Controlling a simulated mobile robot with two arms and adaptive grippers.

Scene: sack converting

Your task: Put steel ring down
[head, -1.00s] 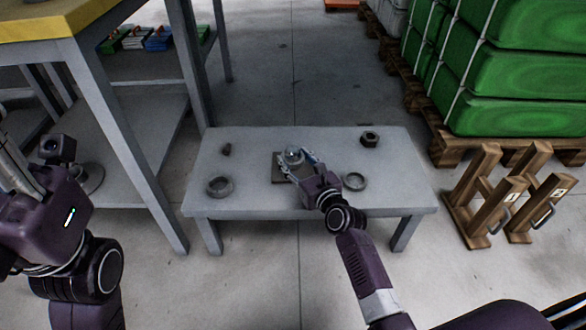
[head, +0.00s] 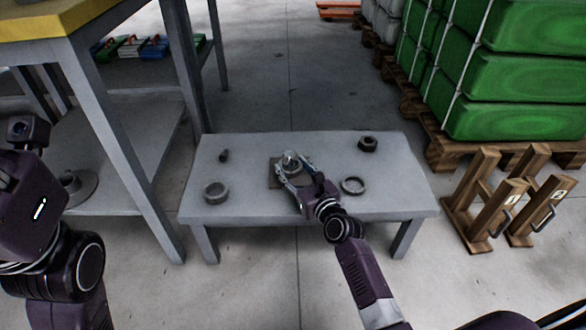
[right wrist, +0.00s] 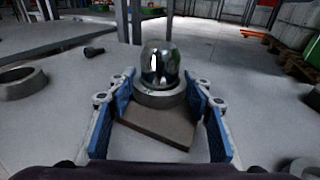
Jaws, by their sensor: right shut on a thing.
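A grey steel ring (right wrist: 160,97) with a shiny round ball (right wrist: 160,62) on top is between the blue fingers of my right gripper (right wrist: 160,88). In the head view the ball (head: 290,156) shows at the middle of the low grey table (head: 250,212), with my right gripper (head: 291,171) shut around the ring below it. The ring is over a brown square plate (right wrist: 158,127); whether it touches the plate I cannot tell. My left arm is at the left edge of the head view, and its fingers do not show.
Another ring (head: 216,193) lies left on the table and a thin ring (head: 352,186) right of my gripper. A dark nut (head: 367,144) and a small dark piece (head: 223,156) lie farther back. A tall workbench (head: 115,130) stands left; wooden stands (head: 490,205) stand right.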

